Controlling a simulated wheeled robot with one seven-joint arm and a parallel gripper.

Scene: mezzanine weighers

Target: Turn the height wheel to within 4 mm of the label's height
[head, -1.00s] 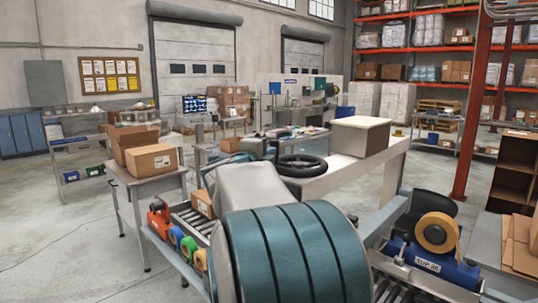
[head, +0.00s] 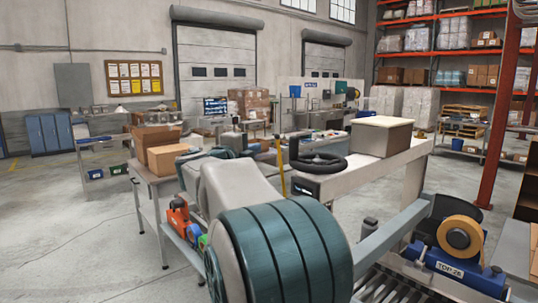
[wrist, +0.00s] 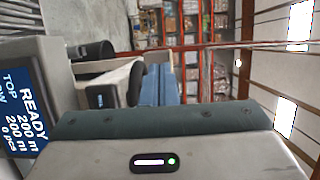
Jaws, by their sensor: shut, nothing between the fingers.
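The black spoked height wheel (head: 318,163) lies flat on a long pale machine beam beside a white-topped box. It seems to show edge-on in the wrist view (wrist: 135,82). A small dark readout (head: 308,187) is on the beam's front end; its figures are too small to read. A blue display (wrist: 22,110) at the wrist view's left reads READY, TOP and 200, partly cut off. My gripper (wrist: 163,85) shows as two blue-grey fingers close together, shut and empty. They appear near the wheel; contact cannot be told. In the head view my arm hides the gripper.
A white-topped box (head: 383,136) stands on the beam right of the wheel. Cartons (head: 165,157) sit on a side table at left. A blue tape head (head: 452,265) with a tan roll is at lower right. A red rack post (head: 497,130) stands behind. Open floor lies left.

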